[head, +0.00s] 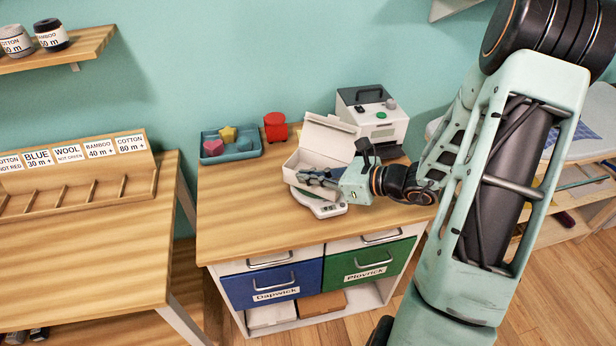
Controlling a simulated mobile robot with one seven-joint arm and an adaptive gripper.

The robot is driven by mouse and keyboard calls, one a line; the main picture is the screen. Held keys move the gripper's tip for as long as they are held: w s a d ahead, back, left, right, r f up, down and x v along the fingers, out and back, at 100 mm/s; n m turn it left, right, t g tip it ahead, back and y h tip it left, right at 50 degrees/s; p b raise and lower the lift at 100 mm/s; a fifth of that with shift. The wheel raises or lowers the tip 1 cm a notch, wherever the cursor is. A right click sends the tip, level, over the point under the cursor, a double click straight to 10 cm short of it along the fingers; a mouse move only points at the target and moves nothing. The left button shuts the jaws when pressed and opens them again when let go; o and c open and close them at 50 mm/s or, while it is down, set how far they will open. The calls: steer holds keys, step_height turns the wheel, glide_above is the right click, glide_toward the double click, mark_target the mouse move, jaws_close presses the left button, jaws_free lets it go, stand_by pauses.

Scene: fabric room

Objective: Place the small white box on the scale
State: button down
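A white box (328,134) with its lid raised stands on the wooden cabinet top. It is directly behind and partly over the white scale (321,207); whether it rests on the scale is hidden by my gripper. The scale's front edge with its small display shows below my gripper. My gripper (308,178) reaches in from the right, with its dark fingers at the box's open front, over the scale. The fingers are small and overlap the box, so I cannot tell whether they are open, shut or holding its wall.
A blue-grey tray (231,154) with coloured shapes and a red object (275,127) stand at the back left. A white and dark machine (376,117) stands behind on the right. The cabinet top's left front (240,220) is clear. A white box (272,316) lies on the shelf below the drawers.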

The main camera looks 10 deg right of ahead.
steer(key=shift+f, duration=0.2)
steer(key=c, duration=2.2)
jaws_free()
steer(key=shift+r, duration=0.1)
steer(key=shift+o, duration=0.2)
steer(key=shift+r, duration=0.3)
steer(key=v, duration=1.2)
steer(key=shift+f, duration=0.15)
